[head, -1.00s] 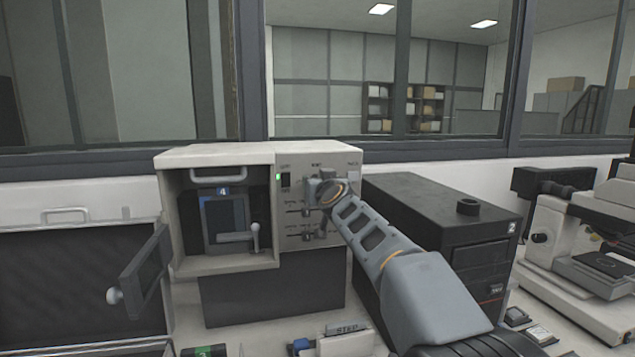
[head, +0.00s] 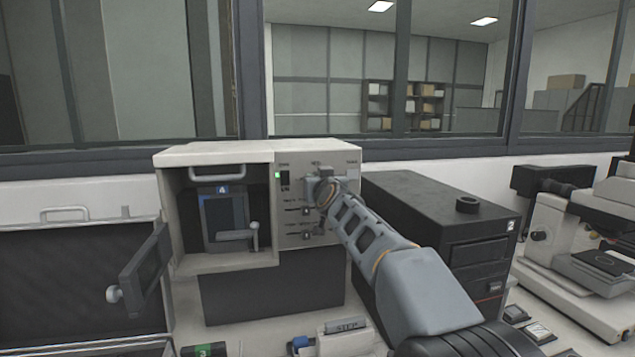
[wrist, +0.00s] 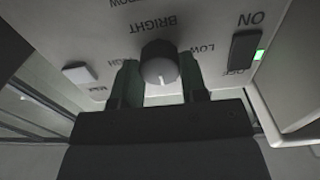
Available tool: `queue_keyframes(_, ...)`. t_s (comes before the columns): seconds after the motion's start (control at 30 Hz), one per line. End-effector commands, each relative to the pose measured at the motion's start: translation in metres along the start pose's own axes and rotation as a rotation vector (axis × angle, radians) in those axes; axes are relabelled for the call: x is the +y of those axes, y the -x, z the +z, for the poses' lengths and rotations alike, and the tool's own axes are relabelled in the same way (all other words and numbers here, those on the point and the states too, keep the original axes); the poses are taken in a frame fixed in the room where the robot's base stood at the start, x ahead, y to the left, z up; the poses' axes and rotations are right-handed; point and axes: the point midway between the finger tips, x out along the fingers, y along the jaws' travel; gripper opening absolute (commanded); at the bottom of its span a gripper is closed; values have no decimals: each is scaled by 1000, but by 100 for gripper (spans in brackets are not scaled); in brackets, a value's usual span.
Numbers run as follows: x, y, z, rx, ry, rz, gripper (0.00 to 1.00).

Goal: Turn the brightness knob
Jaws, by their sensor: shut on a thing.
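The brightness knob (wrist: 160,68) is a dark round knob with a grey face and a white pointer mark, under the word BRIGHT on a pale control panel (head: 346,160). In the wrist view the picture is upside down, with LOW and HIGH printed on either side of the knob. My gripper (wrist: 160,85) is shut on the knob, one finger on each side of it. In the head view my gripper (head: 318,188) reaches the panel's upper part and hides the knob.
A dark power switch (wrist: 244,50) with a lit green lamp is beside the knob. An open chamber door (head: 145,272) swings out at left. A black box (head: 440,215) stands close right of the panel, near my arm.

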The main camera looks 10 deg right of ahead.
Motion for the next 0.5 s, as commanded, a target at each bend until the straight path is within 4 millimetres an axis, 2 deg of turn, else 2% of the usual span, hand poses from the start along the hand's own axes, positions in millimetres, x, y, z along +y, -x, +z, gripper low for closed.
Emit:
queue_keyframes(0.27,1,0,0,-9,-28,-9,16)
queue_keyframes(0.5,2,0,0,-9,-145,-7,16)
